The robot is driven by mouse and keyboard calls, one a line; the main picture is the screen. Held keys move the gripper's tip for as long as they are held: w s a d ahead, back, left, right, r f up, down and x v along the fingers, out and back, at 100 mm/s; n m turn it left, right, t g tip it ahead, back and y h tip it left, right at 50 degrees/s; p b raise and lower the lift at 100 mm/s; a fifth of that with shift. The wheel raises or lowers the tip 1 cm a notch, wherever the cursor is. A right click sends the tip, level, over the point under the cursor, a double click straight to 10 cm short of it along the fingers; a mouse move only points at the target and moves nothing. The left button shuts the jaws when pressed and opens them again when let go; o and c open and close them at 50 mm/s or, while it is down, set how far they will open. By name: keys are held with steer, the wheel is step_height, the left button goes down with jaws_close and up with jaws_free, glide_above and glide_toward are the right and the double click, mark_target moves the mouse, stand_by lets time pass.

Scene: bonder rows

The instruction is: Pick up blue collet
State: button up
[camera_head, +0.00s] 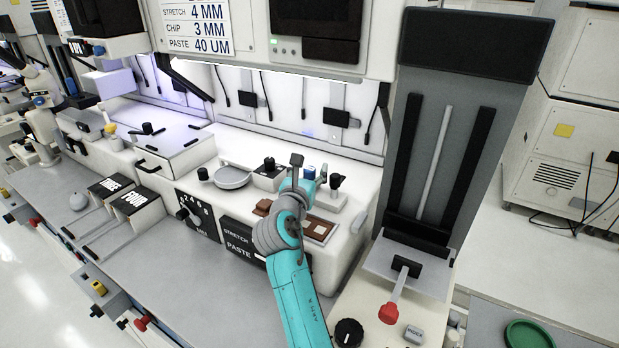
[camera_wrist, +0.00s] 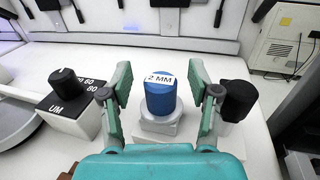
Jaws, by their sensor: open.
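The blue collet (camera_wrist: 161,99) stands upright on a light grey round seat (camera_wrist: 160,125) in the wrist view, with a "2 MM" label on it. In the head view the blue collet (camera_head: 309,172) is a small patch beyond my wrist. My gripper (camera_wrist: 160,82) is open, with one teal finger on the left of the collet and one on the right. Gaps show between the fingers and the collet. In the head view my gripper (camera_head: 308,184) is partly hidden by my arm.
A black-topped post (camera_wrist: 236,97) stands close to the right finger. A black "UM" dial (camera_wrist: 67,84) on a white block is at the left. In the head view, a tall grey column (camera_head: 440,150) rises right of the white bench, and a brown tray (camera_head: 318,230) lies near my wrist.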

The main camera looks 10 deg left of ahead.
jaws_close()
